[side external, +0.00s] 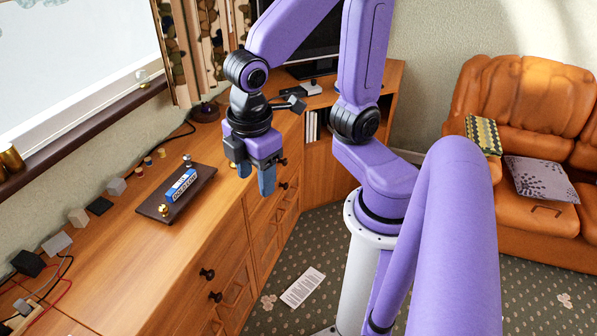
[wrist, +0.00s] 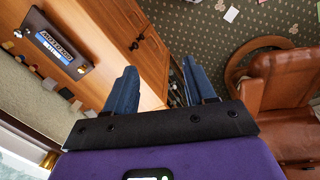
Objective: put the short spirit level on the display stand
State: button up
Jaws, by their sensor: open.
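A short blue bar with white lettering (side external: 181,186), which looks like the spirit level, lies on a dark wooden board (side external: 203,183) on the wooden counter. The board has a small metal post near each end and looks like the display stand. In the wrist view the blue bar (wrist: 54,48) and the board (wrist: 40,17) show at the upper left. I cannot tell whether the bar touches the posts. My gripper (side external: 255,180) is open and empty, pointing down to the right of the board, around the counter's front edge. Its blue fingers (wrist: 159,72) are spread apart in the wrist view.
Cables and a power strip (side external: 22,316) are at the near left. A monitor (side external: 313,40) stands behind my arm. Bare counter (side external: 120,270) lies in front of the board.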

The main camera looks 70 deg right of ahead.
jog(key=s+d+y, duration=0.1)
jog(key=s+d, duration=0.2)
jog(key=s, duration=0.4)
jog(key=shift+f+m, duration=0.15)
jog(key=shift+m, duration=0.15)
